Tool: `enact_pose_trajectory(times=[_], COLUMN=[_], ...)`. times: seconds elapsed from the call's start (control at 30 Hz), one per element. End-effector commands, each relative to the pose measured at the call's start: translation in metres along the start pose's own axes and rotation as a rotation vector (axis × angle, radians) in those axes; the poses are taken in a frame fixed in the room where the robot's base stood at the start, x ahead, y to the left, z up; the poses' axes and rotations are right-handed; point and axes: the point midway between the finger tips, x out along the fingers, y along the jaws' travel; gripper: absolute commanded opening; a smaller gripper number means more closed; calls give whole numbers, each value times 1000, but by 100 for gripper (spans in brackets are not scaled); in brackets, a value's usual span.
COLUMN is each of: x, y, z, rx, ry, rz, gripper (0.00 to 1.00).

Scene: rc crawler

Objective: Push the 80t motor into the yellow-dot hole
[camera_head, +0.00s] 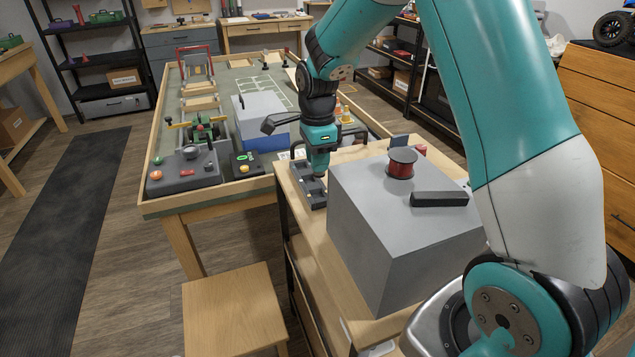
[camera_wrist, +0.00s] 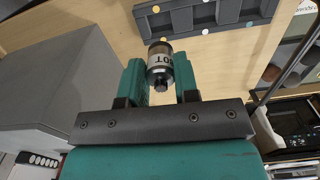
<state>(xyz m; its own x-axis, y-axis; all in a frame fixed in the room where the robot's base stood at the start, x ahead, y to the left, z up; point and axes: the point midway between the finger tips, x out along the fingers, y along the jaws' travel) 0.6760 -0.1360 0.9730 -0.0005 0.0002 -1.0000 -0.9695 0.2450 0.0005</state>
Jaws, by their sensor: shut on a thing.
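My gripper (camera_wrist: 160,80) is shut on a small cylindrical motor (camera_wrist: 160,62), dark with a metal band and a white label. The label is upside down and only partly readable. A dark grey holder (camera_wrist: 183,21) with several recesses lies on the wooden top beyond the motor in the wrist view. In the head view my gripper (camera_head: 319,168) points down beside the holder (camera_head: 305,182); the motor is hard to make out there.
A large grey box (camera_head: 390,230) stands close by, with a red spool (camera_head: 402,162) and a dark bar (camera_head: 439,199) on top. It also fills the left of the wrist view (camera_wrist: 60,80). A rimmed workbench (camera_head: 240,188) stands beyond to the left.

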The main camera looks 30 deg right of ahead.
Motion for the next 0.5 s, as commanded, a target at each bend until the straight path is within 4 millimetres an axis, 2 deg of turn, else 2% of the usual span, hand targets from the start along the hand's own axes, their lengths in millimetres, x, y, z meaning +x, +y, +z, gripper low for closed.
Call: enact_pose_trajectory(times=[0.1,0.23,0.5], x=[19,29,65], y=[1,0,0], z=[0,0,0], rx=[0,0,0], ry=[1,0,0], rz=[3,2,1], gripper=[4,4,4])
